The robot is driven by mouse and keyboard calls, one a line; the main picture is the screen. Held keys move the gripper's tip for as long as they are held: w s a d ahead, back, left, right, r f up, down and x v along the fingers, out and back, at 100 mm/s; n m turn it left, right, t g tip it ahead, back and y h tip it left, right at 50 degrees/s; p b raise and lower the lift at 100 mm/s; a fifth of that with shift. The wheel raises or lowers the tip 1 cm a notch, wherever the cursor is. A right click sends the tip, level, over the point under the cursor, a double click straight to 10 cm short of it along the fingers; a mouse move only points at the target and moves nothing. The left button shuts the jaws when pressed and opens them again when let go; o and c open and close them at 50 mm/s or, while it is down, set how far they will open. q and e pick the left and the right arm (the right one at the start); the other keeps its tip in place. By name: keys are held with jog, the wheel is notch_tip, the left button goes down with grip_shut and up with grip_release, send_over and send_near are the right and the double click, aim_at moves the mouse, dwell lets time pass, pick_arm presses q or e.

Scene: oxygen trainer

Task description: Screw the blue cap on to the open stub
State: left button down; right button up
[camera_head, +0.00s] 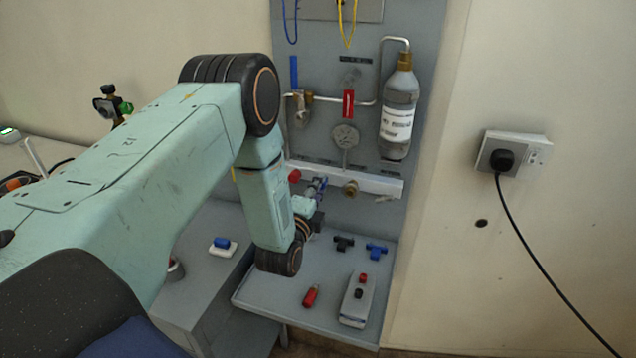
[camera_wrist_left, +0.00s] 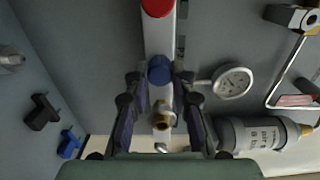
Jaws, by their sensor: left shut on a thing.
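My left gripper (camera_head: 319,188) is at the white rail (camera_head: 375,184) on the grey panel. In the wrist view its two dark fingers (camera_wrist_left: 160,76) close on the sides of the blue cap (camera_wrist_left: 160,68). The cap lies in line with the rail, between a red cap (camera_wrist_left: 158,7) and an open brass stub (camera_wrist_left: 162,118). The brass stub also shows in the head view (camera_head: 351,188), to the right of the gripper. I cannot tell whether the cap is seated on a stub, since the fingers and cap hide what is behind it. My right gripper is not in view.
A gas cylinder (camera_head: 399,115) and gauge (camera_head: 345,137) hang above the rail. A blue piece (camera_head: 222,242) lies left.

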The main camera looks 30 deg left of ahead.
pick_arm(q)
jog(key=shift+m, duration=0.3)
jog(key=shift+m+p, duration=0.45)
jog(key=shift+m, duration=0.15)
jog(key=c, duration=1.1)
grip_release()
jog(key=s+n, duration=0.2)
jog(key=n, duration=0.1)
jog(key=shift+d+n+p, duration=0.3)
jog(key=shift+s, duration=0.1)
